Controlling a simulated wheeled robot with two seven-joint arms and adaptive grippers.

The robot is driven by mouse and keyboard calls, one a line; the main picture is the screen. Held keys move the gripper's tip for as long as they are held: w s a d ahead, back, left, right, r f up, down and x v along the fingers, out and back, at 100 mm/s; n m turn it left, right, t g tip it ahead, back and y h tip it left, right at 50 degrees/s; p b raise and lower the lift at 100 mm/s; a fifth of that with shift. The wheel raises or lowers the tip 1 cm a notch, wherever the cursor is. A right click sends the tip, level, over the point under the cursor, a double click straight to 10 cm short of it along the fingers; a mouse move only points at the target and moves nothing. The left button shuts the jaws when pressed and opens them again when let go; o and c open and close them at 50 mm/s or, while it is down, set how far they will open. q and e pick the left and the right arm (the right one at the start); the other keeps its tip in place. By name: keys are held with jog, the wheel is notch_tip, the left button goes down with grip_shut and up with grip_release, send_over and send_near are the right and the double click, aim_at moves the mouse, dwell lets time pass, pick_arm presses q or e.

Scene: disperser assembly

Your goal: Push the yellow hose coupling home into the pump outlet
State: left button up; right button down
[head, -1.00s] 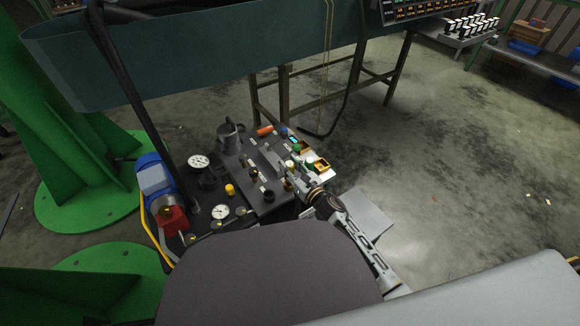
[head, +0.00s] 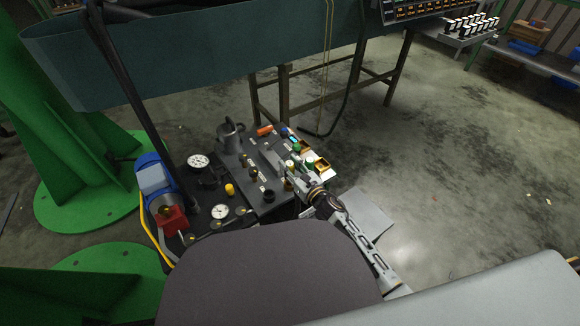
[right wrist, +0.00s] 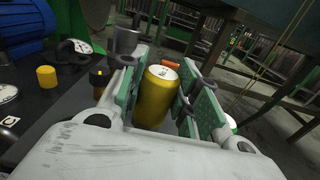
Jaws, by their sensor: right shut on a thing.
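My right gripper (right wrist: 155,100) is shut on a gold-yellow cylinder (right wrist: 158,95) with a whitish top that carries a dark mark. The cylinder stands nearly upright between the green finger pads, and its lower end is hidden by the gripper body. In the head view my right gripper (head: 296,180) is at the right part of the dark bench. A small yellow cap (head: 230,189) stands on the bench, and it also shows in the right wrist view (right wrist: 47,77). I cannot tell which yellow piece is the coupling. A blue and red pump (head: 155,180) stands at the bench's left end. Its outlet cannot be made out.
White-faced gauges (head: 198,161) (head: 220,211) and a grey metal can (head: 230,137) stand on the bench. Small coloured parts and an orange piece (head: 265,131) lie near the right gripper. A yellow hose (head: 149,233) runs by the pump. Open floor lies to the right.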

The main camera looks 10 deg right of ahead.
pick_arm(q)
jog(key=shift+w+r, duration=0.1)
jog(key=shift+w, duration=0.05)
pick_arm(e)
jog(key=shift+r, duration=0.1)
pick_arm(q)
jog(key=shift+w+r, duration=0.1)
jog(key=shift+w, duration=0.3)
jog(key=shift+s, duration=0.2)
jog(key=shift+s+f, duration=0.35)
jog(key=shift+w, duration=0.25)
jog(key=shift+w+r+b, duration=0.15)
jog(key=shift+w+b, duration=0.1)
jog(key=shift+b, duration=0.05)
jog(key=shift+f, duration=0.2)
pick_arm(e)
jog(key=shift+f, duration=0.2)
